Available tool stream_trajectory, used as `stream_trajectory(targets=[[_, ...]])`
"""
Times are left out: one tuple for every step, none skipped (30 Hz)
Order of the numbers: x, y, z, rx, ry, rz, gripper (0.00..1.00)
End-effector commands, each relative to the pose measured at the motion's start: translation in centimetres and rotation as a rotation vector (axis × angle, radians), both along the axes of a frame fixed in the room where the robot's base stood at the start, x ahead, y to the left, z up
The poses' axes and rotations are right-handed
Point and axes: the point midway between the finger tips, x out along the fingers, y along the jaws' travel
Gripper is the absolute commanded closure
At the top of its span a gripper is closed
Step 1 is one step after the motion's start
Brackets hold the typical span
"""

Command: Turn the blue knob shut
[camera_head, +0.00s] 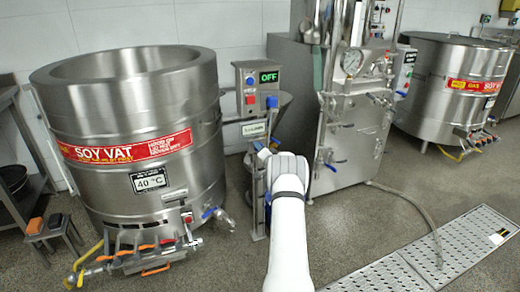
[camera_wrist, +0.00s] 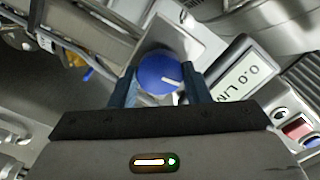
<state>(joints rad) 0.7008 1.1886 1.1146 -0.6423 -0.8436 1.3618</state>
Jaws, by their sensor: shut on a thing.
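A display reading about 0.0 (camera_wrist: 247,75) is right of the knob. The control box (camera_head: 257,88) shows OFF. The steel soy vat (camera_head: 130,110) stands left, the mill (camera_head: 352,130) right of my arm, a second vat (camera_head: 450,90) far right. A floor grate (camera_head: 440,255) lies front right.

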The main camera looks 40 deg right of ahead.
Motion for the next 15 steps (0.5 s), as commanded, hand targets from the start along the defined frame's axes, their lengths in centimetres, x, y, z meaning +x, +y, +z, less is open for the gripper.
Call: stream_trajectory(targets=[[0.11, 0.10, 0.21, 0.025, -0.008, 0.002, 0.80], [0.11, 0.10, 0.20, 0.040, -0.013, 0.003, 0.80], [0.11, 0.10, 0.18, 0.060, -0.018, 0.003, 0.80], [0.12, 0.10, 0.18, 0.072, -0.021, 0.003, 0.80], [0.12, 0.10, 0.17, 0.085, -0.024, 0.003, 0.80], [0.12, 0.11, 0.16, 0.099, -0.027, 0.003, 0.80], [0.12, 0.11, 0.16, 0.108, -0.029, 0.003, 0.80], [0.12, 0.11, 0.15, 0.117, -0.031, 0.003, 0.80], [0.12, 0.11, 0.14, 0.128, -0.033, 0.003, 0.80], [0.12, 0.12, 0.13, 0.134, -0.035, 0.003, 0.80], [0.12, 0.12, 0.13, 0.138, -0.036, 0.003, 0.80], [0.12, 0.12, 0.12, 0.145, -0.038, 0.003, 0.80], [0.12, 0.13, 0.11, 0.149, -0.039, 0.003, 0.80], [0.12, 0.13, 0.11, 0.152, -0.039, 0.003, 0.80], [0.12, 0.13, 0.10, 0.154, -0.040, 0.003, 0.80]])
